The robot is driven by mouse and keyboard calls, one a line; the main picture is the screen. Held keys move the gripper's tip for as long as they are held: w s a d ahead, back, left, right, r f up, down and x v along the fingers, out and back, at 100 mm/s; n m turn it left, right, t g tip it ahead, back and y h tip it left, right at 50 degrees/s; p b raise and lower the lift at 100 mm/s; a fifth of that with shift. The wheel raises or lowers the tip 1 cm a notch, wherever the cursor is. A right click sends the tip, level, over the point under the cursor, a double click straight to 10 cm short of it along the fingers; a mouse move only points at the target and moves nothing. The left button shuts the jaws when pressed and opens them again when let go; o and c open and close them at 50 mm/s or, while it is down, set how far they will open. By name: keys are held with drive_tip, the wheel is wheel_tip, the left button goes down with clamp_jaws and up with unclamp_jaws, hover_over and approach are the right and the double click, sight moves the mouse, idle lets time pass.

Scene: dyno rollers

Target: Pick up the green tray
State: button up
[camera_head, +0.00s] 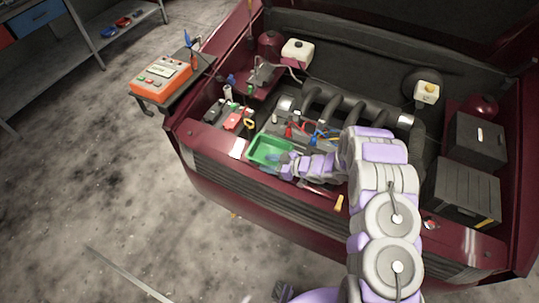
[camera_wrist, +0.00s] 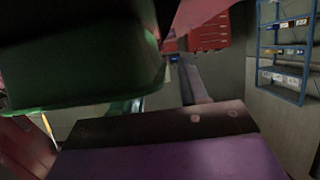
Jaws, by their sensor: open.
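The green tray (camera_head: 268,150) sits at the front left of the open engine bay, near the red front edge. My gripper (camera_head: 279,167) is at the tray's right front corner, with its jaws open. In the wrist view the dark underside or wall of the green tray (camera_wrist: 90,62) fills the upper left, very near. A purple finger with a dark pad (camera_wrist: 165,140) lies below it. The other finger is not clear, and I cannot tell whether either touches the tray.
A red battery-like block (camera_head: 235,121) and small tools lie left of the tray. Pipes (camera_head: 345,108) and coloured cables stand behind it. A yellow-handled tool (camera_head: 339,203) lies at the front edge. An orange device (camera_head: 160,75) stands on a side stand at left.

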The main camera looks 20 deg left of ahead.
drive_tip(key=shift+a+f, duration=0.1)
drive_tip(key=shift+a, duration=0.1)
drive_tip(key=shift+d, duration=0.1)
drive_tip(key=shift+c, duration=0.8)
clamp_jaws()
